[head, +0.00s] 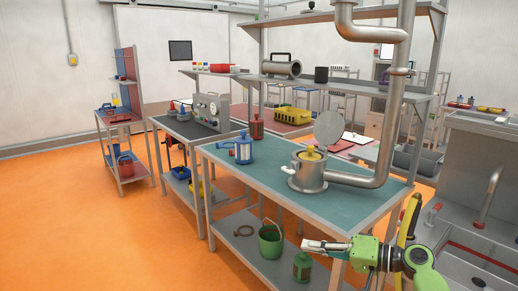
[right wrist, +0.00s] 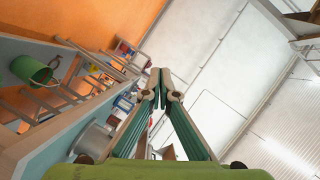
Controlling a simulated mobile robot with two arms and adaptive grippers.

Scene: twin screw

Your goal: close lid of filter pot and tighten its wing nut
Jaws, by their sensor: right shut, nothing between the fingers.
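The filter pot (head: 308,180) is a steel cylinder on the teal bench top, joined to a thick pipe at its right. Its round grey lid (head: 329,127) stands raised and open at the pot's back right. A yellow part (head: 311,153) shows in the pot's mouth. A small pale fitting (head: 285,168) sticks out on the pot's left; I cannot tell whether it is the wing nut. My right gripper (head: 306,244) is shut and empty, in front of the bench and below the pot. Its fingertips (right wrist: 160,73) meet in the right wrist view. My left gripper is not in view.
The pipe (head: 388,130) rises right of the pot. A green bucket (head: 271,241) and a green canister (head: 302,265) are on the lower shelf. A sink (head: 470,262) is at right.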

